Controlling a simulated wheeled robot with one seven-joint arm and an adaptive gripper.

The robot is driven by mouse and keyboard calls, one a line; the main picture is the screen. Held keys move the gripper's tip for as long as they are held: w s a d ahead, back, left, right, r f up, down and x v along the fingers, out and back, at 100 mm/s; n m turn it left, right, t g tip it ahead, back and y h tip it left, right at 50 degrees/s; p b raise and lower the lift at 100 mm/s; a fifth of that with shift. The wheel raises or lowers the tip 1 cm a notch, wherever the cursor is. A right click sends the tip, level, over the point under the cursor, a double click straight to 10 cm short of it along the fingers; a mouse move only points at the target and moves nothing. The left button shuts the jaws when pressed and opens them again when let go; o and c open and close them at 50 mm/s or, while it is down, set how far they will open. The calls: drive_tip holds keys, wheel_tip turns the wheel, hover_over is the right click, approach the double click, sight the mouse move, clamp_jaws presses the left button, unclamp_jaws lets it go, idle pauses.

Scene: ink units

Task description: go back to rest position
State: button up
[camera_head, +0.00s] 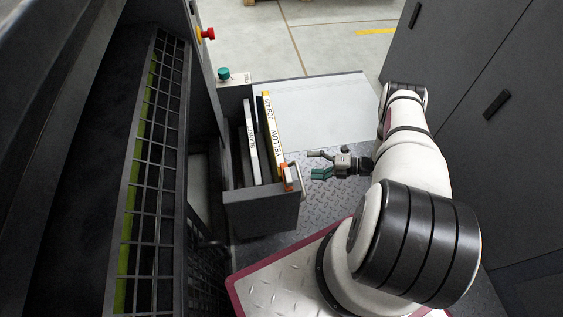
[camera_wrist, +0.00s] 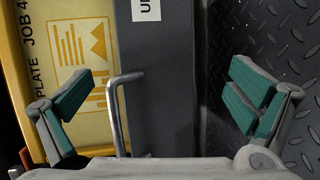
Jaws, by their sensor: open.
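My gripper (camera_head: 317,164) is open and empty, held to the right of the grey drawer (camera_head: 262,214). In the wrist view its two green-padded fingers (camera_wrist: 160,100) stand wide apart. A grey bar handle (camera_wrist: 118,110) shows between them, nearer the left finger, and nothing is gripped. The yellow plate labelled "YELLOW JOB" (camera_head: 273,138) stands upright in the drawer; its printed face (camera_wrist: 78,45) fills the left of the wrist view. My white arm reaches from the right side of the head view.
A second plate (camera_head: 251,140) stands left of the yellow one in the drawer. A dark machine with a grid guard (camera_head: 152,190) is at left, with a red button (camera_head: 208,33) and green button (camera_head: 224,73). Dark cabinets (camera_head: 480,90) stand at right. Checkered floor (camera_head: 318,205) lies under my gripper.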

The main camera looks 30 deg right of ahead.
drive_tip(key=shift+x, duration=0.75)
drive_tip(key=b+v, duration=0.2)
drive_tip(key=v, duration=0.8)
